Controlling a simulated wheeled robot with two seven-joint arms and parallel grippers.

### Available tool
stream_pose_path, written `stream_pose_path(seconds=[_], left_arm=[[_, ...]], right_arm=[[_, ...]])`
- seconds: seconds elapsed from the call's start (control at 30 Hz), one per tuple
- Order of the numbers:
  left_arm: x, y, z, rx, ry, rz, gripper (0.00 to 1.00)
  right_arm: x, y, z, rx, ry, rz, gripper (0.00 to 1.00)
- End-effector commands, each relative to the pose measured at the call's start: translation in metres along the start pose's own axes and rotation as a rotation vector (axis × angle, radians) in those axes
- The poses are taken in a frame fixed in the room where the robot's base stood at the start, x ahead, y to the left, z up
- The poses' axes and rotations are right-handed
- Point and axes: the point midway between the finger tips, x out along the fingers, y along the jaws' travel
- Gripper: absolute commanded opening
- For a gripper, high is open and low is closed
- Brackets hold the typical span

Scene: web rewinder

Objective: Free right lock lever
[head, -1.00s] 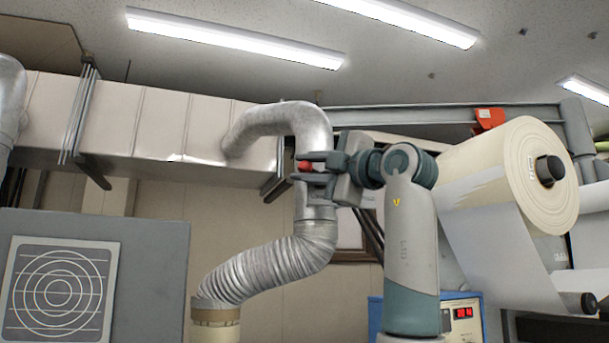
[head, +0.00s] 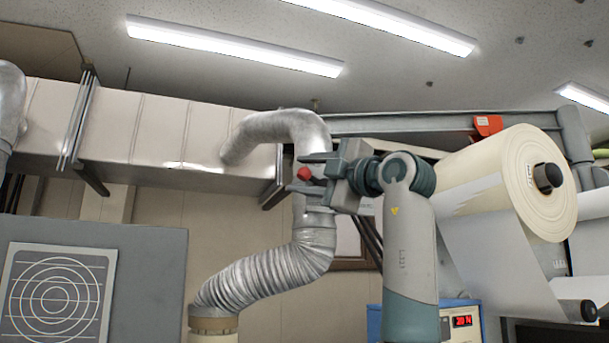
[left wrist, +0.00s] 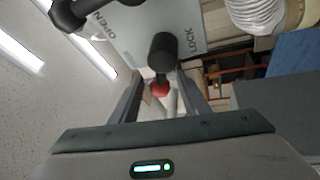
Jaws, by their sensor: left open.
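My left gripper (head: 303,173) is open in the head view, its two fingers pointing left. The knob ends a lever on a round black hub (left wrist: 163,50). The hub sits on a grey plate (left wrist: 135,38) marked OPEN and LOCK, with LOCK just right of the hub. Whether a finger touches the knob I cannot tell. My right gripper is not in view.
A bent silver duct (head: 265,275) stands behind the gripper in the head view. A large cream web roll (head: 505,185) is at the right. A grey panel with a circular grille (head: 58,300) is at the lower left. A second black part (left wrist: 72,12) shows on the plate.

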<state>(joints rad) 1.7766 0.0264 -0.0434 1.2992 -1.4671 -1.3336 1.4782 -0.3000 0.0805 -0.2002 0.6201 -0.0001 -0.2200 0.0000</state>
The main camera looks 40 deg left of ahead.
Motion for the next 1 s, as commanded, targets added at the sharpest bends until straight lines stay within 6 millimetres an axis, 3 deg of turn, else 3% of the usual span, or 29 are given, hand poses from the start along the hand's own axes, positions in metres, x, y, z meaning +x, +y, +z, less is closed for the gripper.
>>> stream_pose_path(seconds=[0.27,0.8,1.0], left_arm=[[-0.024,-0.003,0.001,-0.001,-0.002,0.001,0.42],[-0.129,-0.003,0.001,0.000,-0.003,0.002,0.42],[-0.159,-0.001,0.001,0.000,-0.002,0.002,0.42]], right_arm=[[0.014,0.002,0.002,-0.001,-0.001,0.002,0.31],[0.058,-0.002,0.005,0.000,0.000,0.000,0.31],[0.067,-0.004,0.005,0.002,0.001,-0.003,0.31]])
